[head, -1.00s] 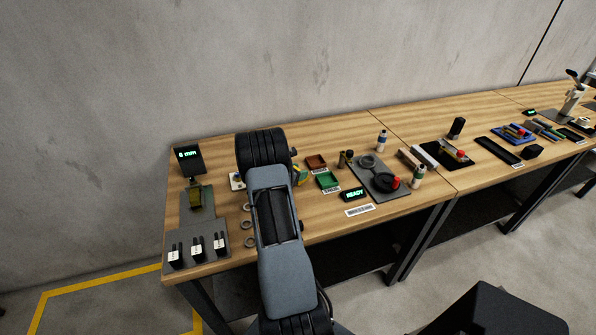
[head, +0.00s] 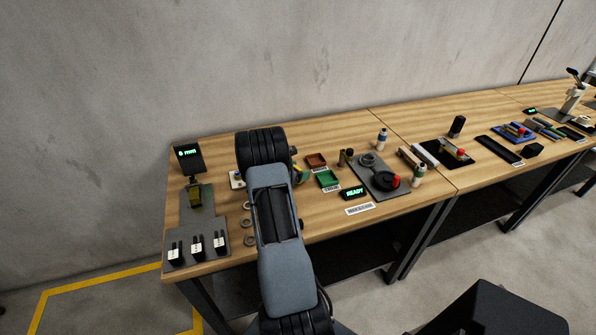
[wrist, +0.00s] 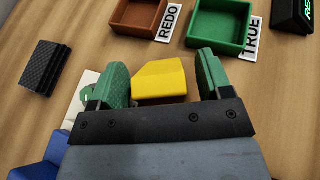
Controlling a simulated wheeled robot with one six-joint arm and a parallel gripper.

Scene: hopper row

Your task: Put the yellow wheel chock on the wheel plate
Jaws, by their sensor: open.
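The yellow wheel chock (wrist: 160,80) is a faceted block on the wooden bench in the wrist view. My gripper (wrist: 162,78) is open, with one green fingertip on each side of the chock and a gap to each. Its near end is hidden behind the gripper's dark crossbar. In the head view my arm covers most of this spot, and only a bit of yellow and green shows beside it. A grey plate (head: 401,197) bearing a black handwheel (head: 384,180) with a red knob stands to the right. I cannot tell for sure that this is the wheel plate.
A brown tray (wrist: 137,14) marked REDO and a green tray (wrist: 220,22) marked TRUE stand beyond the chock. A black ribbed block (wrist: 45,68) lies at left. A READY display (head: 355,193) stands by the grey plate. Bottles stand around it.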

